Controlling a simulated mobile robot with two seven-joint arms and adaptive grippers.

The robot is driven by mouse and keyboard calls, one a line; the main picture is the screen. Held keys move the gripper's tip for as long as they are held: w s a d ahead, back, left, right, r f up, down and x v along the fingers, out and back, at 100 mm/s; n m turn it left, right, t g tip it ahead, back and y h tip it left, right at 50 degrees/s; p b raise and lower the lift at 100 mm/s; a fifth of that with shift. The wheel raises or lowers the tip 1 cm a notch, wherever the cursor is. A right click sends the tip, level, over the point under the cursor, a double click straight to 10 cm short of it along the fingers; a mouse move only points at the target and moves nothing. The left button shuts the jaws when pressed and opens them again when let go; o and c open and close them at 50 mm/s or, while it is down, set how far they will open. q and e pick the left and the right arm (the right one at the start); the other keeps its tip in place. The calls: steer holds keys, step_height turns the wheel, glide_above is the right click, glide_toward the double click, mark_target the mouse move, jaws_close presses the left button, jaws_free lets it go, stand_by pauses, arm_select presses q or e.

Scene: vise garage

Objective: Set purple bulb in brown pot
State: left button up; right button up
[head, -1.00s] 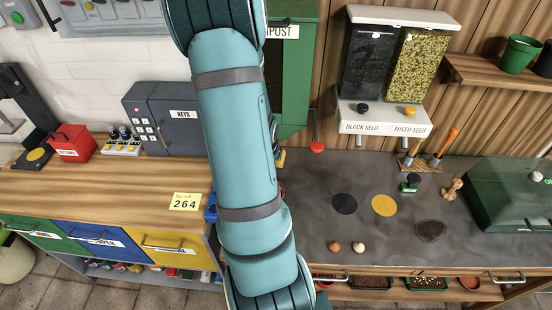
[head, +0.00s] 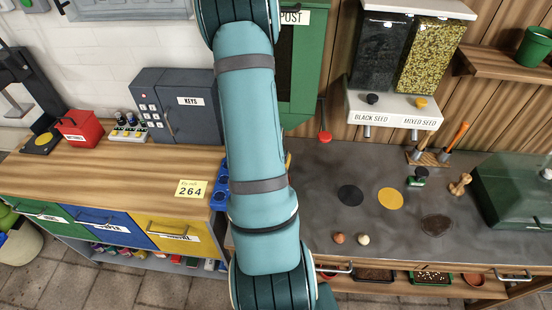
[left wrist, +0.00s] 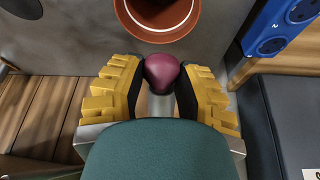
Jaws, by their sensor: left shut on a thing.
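In the left wrist view, my left gripper (left wrist: 160,92), with ridged yellow fingers, is shut on the purple bulb (left wrist: 162,70). The bulb shows between the fingertips. The brown pot (left wrist: 126,20), round and open at the top, is just ahead of the bulb at the top edge, partly cut off. In the head view, an arm of mine covers the middle, and the pot, the bulb and the gripper cannot be made out. My right gripper is in neither view.
A blue socket block (left wrist: 262,42) stands right of the pot. In the head view, the grey worktop (head: 310,185) holds two small balls (head: 350,239), black and yellow discs and a dark soil patch (head: 436,225). The seed dispenser (head: 395,112) and green box (head: 510,190) stand behind and right.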

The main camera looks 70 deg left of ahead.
arm_select(q)
steer(key=o, duration=0.9)
steer(key=shift+r+p, duration=0.3)
steer(key=shift+r, duration=0.3)
step_height(320, 180, up, 4)
steer(key=shift+s+f, duration=0.1)
steer(key=shift+f, duration=0.05)
steer(key=shift+r, duration=0.6)
steer(key=shift+w+d+f, duration=0.15)
steer(key=shift+w, duration=0.25)
steer(key=shift+w, duration=0.1)
